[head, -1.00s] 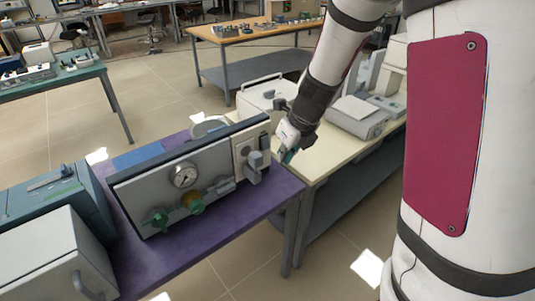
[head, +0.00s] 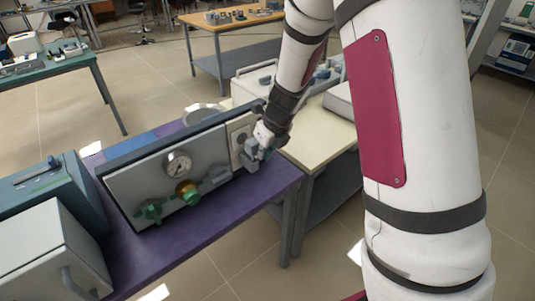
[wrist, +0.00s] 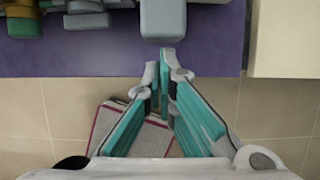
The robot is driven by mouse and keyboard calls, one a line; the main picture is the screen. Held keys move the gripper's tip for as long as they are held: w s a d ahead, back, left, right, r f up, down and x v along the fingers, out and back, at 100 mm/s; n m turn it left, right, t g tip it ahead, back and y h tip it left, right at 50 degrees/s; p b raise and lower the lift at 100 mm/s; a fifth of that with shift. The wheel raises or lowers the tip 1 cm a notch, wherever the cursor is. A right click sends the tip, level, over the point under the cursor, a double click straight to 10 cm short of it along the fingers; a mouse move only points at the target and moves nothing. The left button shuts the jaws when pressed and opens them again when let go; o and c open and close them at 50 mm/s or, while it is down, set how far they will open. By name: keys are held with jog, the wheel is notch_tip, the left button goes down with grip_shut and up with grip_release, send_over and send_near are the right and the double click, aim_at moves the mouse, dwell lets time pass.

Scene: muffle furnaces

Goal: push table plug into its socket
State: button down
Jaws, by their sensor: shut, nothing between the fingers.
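A grey plug (head: 252,162) sits at the right end of the panel box (head: 133,186) on the purple table (head: 190,232). A pale socket plate (head: 241,131) is on the panel just behind it. Whether the plug is fully seated cannot be told. My gripper (head: 264,154) is close in front of and to the right of the plug. In the wrist view, the grey block of the plug (wrist: 163,18) lies just beyond my teal fingertips (wrist: 166,62). The fingers are shut and empty, with a small gap to the plug.
The panel also carries a gauge (head: 178,164), a yellow-green valve (head: 187,192), a green valve (head: 151,210) and a grey fitting (head: 217,176). A cream table (head: 318,140) adjoins on the right. Grey furnace boxes (head: 50,245) stand at left. Floor is clear in front.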

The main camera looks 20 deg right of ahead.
aim_at(254, 144)
jog(key=shift+w+a+p, duration=0.2)
jog(key=shift+w+a, duration=0.05)
jog(key=shift+w, duration=0.45)
jog(key=shift+w+a+p, duration=0.25)
jog(key=shift+w, duration=0.4)
jog(key=shift+w+a+p, duration=0.2)
jog(key=shift+w+a, duration=0.05)
jog(key=shift+w, duration=0.45)
